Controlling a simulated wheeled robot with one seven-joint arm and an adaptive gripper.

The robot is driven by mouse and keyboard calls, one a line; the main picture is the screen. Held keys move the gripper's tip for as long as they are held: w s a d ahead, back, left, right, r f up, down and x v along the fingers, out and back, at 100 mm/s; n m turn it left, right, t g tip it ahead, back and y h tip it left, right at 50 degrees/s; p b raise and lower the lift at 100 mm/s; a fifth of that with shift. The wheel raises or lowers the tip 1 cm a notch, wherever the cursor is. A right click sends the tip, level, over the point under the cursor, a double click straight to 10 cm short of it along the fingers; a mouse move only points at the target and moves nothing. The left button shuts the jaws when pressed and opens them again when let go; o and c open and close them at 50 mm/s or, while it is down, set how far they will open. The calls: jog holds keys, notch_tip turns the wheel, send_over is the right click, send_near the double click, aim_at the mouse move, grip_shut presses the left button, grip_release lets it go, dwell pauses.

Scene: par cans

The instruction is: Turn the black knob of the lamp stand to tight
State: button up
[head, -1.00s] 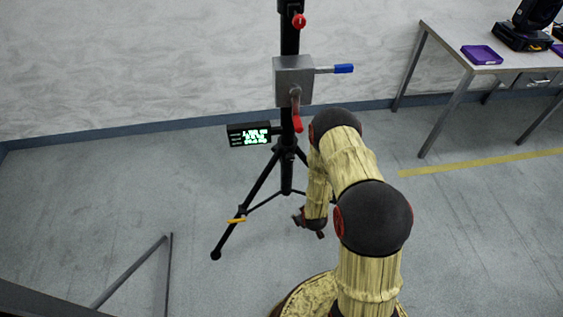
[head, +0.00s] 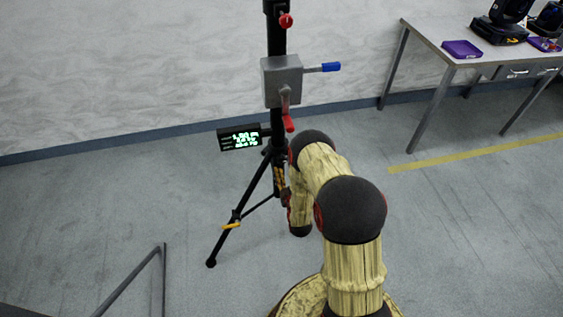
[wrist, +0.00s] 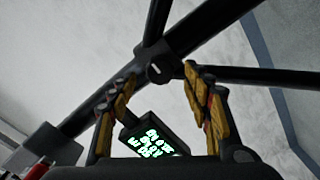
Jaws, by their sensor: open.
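The lamp stand (head: 276,125) is a black tripod with an upright column, standing left of my arm in the head view. In the wrist view its dark tube (wrist: 200,28) runs diagonally, with thin struts meeting it. A small black piece with a pale spot (wrist: 158,71) at this junction looks like the black knob; its setting cannot be read. My gripper (wrist: 158,78) is open, its yellow-and-black fingers on either side of this piece; contact cannot be judged. In the head view my gripper (head: 281,182) is at the lower column, where the knob cannot be made out.
A grey box (head: 282,81) with a blue-ended handle (head: 331,67) and a red-ended crank (head: 288,123) sits on the column. A black display (head: 240,138) with green text hangs left. A table (head: 432,40) stands at the right. Floor around the tripod is mostly clear.

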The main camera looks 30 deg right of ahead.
aim_at(282, 162)
jog(key=shift+b+x, duration=0.6)
jog(key=shift+x, duration=1.7)
jog(key=c, duration=1.1)
jog(key=shift+c, duration=0.3)
